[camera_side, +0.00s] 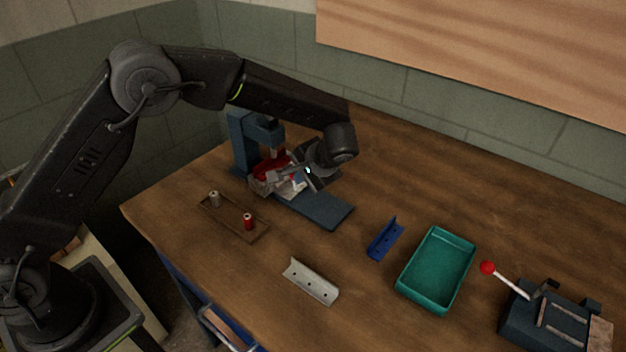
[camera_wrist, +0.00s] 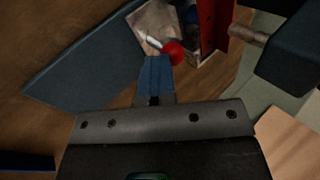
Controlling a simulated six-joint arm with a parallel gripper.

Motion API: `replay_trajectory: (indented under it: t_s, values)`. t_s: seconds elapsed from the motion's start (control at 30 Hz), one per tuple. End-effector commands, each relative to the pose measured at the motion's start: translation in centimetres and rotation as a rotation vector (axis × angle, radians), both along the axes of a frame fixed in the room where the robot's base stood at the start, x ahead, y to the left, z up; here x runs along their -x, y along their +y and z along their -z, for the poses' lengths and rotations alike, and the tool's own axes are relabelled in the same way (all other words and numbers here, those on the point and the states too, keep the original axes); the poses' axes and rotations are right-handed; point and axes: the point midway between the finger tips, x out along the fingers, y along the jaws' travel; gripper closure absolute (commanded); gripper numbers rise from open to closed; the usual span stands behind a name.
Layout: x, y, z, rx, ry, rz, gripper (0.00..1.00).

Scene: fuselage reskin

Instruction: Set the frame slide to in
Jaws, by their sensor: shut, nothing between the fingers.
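The frame slide unit is a blue stand (camera_side: 243,140) with a long flat blue base plate (camera_side: 318,208) at the back left of the bench. A red piece and a pale metal block (camera_side: 262,186) sit at its near end, partly covered by my gripper. My gripper (camera_side: 292,180) is shut and empty, low over that block. In the wrist view, its closed fingers (camera_wrist: 155,68) end right beside a red ball knob (camera_wrist: 173,52) on a short pale rod. I cannot tell whether they touch. The pale block (camera_wrist: 152,22) and the red plate (camera_wrist: 213,22) show beyond.
A wooden tray (camera_side: 232,222) with two small spools stands in front of the unit. A grey bracket (camera_side: 311,283), a blue bracket (camera_side: 385,240) and a green bin (camera_side: 437,270) lie to the right. A red-knobbed lever fixture (camera_side: 545,318) stands far right.

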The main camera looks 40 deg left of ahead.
Motion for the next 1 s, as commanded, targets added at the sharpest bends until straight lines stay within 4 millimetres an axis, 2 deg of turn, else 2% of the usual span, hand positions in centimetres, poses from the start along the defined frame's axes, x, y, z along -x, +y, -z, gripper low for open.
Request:
replay_trajectory:
  t_s: [0.03, 0.2, 0.43, 0.67, 0.8, 1.0]
  values:
    - [0.0, 0.7, 0.0, -0.012, 0.004, -0.006, 1.0]
    - [0.0, 0.9, 0.1, -0.016, 0.006, -0.008, 1.0]
    - [0.1, 0.2, -0.1, -0.016, 0.008, -0.008, 1.0]
    - [0.7, -4.2, -1.4, -0.004, 0.0, 0.002, 1.0]
    - [0.9, -6.1, -4.3, -0.002, -0.004, 0.002, 1.0]
    - [1.3, -8.5, -7.4, -0.001, -0.002, 0.003, 1.0]
